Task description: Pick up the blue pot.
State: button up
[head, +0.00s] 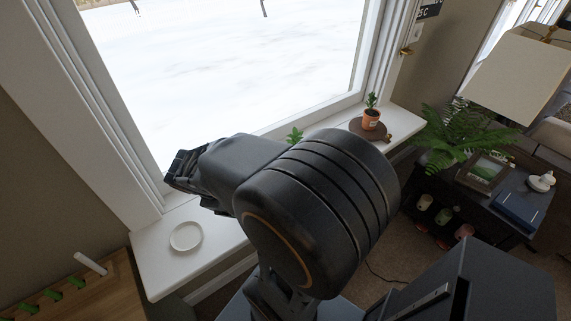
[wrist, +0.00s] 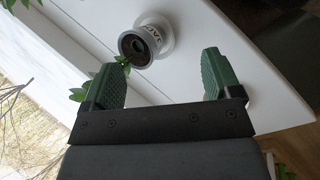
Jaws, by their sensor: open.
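No clearly blue pot shows in either view. In the wrist view, my gripper (wrist: 158,62) is open, with its two green fingers wide apart and nothing held between them. A small white-and-grey pot-like thing with dark lettering (wrist: 154,36) is beyond the fingertips on the white sill; it looks apart from both fingers. Green leaves (wrist: 78,95) show around the left finger; what they grow from is hidden. In the head view, my gripper (head: 185,170) is over the left part of the sill, and my arm hides the sill's middle. A leafy plant top (head: 295,135) peeks out behind my arm.
The white window sill (head: 155,262) carries a white saucer (head: 186,236) at left. A terracotta pot with a plant (head: 371,118) stands on a brown round board at right. A fern (head: 455,135), a picture frame (head: 485,170) and a lampshade (head: 518,75) are further right.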

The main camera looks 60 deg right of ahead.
jog(key=shift+o, duration=1.3)
jog(key=d+f+n+g+h, duration=0.1)
jog(key=d+n+g+h, duration=0.1)
jog(key=d, duration=0.5)
jog(key=shift+s+d+f+n+h+p, duration=0.2)
jog(key=shift+s+f+n+h+p, duration=0.15)
jog(key=shift+n+h, duration=0.6)
jog(key=d+f+n+h, duration=0.1)
jog(key=d+n, duration=0.1)
jog(key=d, duration=0.2)
jog(key=d+f+n+h, duration=0.1)
jog(key=d+f+n, duration=0.1)
jog(key=d, duration=0.3)
jog(key=d+f+n+h, duration=0.2)
jog(key=d+n, duration=0.2)
jog(key=d, duration=0.1)
jog(key=shift+s+f+p, duration=0.15)
jog(key=shift+f+p, duration=0.05)
jog(key=shift+p, duration=0.15)
jog(key=shift+p+x, duration=0.5)
jog(key=shift+x, duration=2.85)
jog(key=c, duration=1.1)
